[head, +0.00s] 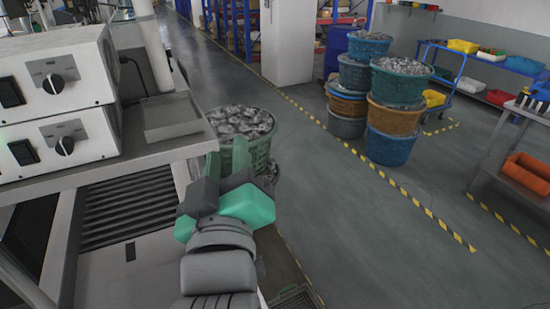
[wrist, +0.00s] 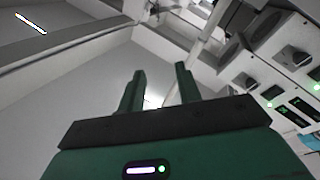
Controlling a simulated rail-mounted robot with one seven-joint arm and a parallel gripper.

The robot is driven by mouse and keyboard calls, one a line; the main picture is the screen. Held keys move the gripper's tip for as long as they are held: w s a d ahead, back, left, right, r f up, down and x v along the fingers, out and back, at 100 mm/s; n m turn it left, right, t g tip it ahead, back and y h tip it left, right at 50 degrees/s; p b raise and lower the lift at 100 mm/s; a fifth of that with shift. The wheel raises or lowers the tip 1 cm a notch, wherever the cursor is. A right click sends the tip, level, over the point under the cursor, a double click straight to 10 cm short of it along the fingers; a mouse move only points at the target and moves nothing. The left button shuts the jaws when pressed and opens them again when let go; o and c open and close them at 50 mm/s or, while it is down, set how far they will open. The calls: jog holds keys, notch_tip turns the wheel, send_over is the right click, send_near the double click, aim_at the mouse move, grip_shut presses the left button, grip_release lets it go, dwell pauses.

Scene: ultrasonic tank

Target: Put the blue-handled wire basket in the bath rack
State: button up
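My gripper (wrist: 160,72) shows in the wrist view with its two dark green fingers apart and nothing between them. I cannot see a blue-handled wire basket in either view. I cannot make out the bath rack either. The wrist view looks up past the fingers at pale walls and machine parts.
Two white control boxes (head: 62,135) with black knobs sit stacked on the bench at left. A shallow grey tray (head: 172,119) lies near its edge. A green basket of metal parts (head: 240,124) stands behind my arm. Stacked baskets (head: 394,118) stand farther right. Floor between is clear.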

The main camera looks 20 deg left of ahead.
jog(key=s+d+r+m+t+h, duration=0.2)
jog(key=d+r+m+h, duration=0.1)
jog(key=d, duration=0.4)
jog(key=s+d+r+m+t+h, duration=0.2)
jog(key=d+r+m+t+h, duration=0.1)
jog(key=d+m, duration=0.2)
jog(key=s+d+r+m+t+h, duration=0.2)
jog(key=s+d+r+m+h, duration=0.1)
jog(key=d, duration=0.6)
jog(key=shift+d+r+m+t+h, duration=0.3)
jog(key=shift+r+m+h, duration=0.2)
jog(key=shift+m, duration=0.5)
jog(key=shift+s, duration=0.1)
